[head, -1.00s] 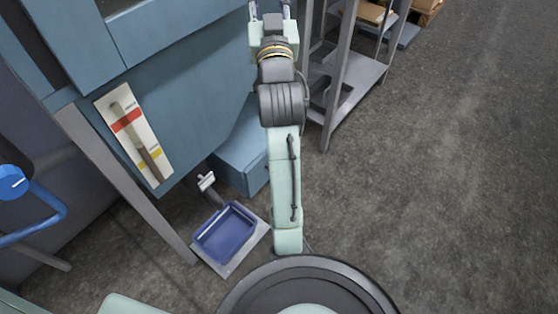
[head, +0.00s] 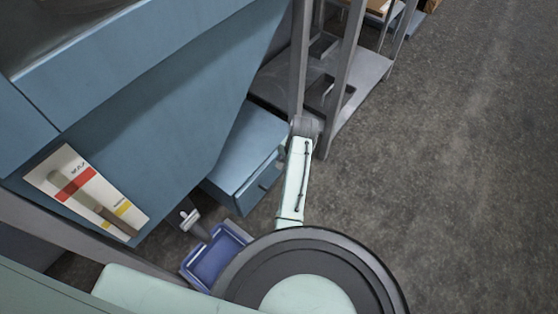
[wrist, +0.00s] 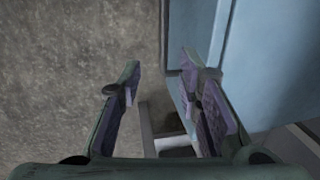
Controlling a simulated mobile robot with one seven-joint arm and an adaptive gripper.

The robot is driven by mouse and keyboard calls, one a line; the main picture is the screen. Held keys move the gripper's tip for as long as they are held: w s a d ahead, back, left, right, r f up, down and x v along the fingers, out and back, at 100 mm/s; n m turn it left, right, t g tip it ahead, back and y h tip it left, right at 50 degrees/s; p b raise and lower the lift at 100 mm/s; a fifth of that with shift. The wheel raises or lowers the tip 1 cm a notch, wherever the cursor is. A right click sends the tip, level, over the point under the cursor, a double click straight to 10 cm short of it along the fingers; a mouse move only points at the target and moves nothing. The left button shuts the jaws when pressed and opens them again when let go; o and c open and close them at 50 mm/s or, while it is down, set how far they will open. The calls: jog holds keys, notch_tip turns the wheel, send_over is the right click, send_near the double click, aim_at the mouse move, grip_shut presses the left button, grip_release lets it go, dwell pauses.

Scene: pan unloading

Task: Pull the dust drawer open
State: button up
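The dust drawer (head: 255,186) appears to be the front of the low blue box under the blue machine, left of my arm in the head view. A dark handle (head: 266,172) shows on its front, which looks flush with the box. My gripper (wrist: 160,64) shows only in the wrist view; its two fingers are apart with nothing between them. A blue panel (wrist: 275,60) with a vertical edge stands right of the fingers there. I cannot tell which part of the machine it is, or whether the right finger touches it.
A grey metal shelf rack (head: 350,80) stands just beyond my arm. A labelled board (head: 88,192) hangs on the machine. The floor on the right is clear.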

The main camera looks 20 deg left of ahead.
jog(key=f, duration=0.3)
jog(key=w+a+f, duration=0.1)
jog(key=f, duration=0.3)
jog(key=a+f+b, duration=0.1)
jog(key=f, duration=0.2)
jog(key=shift+w+a+f, duration=0.15)
jog(key=shift+f, duration=0.2)
grip_shut()
dwell(0.5)
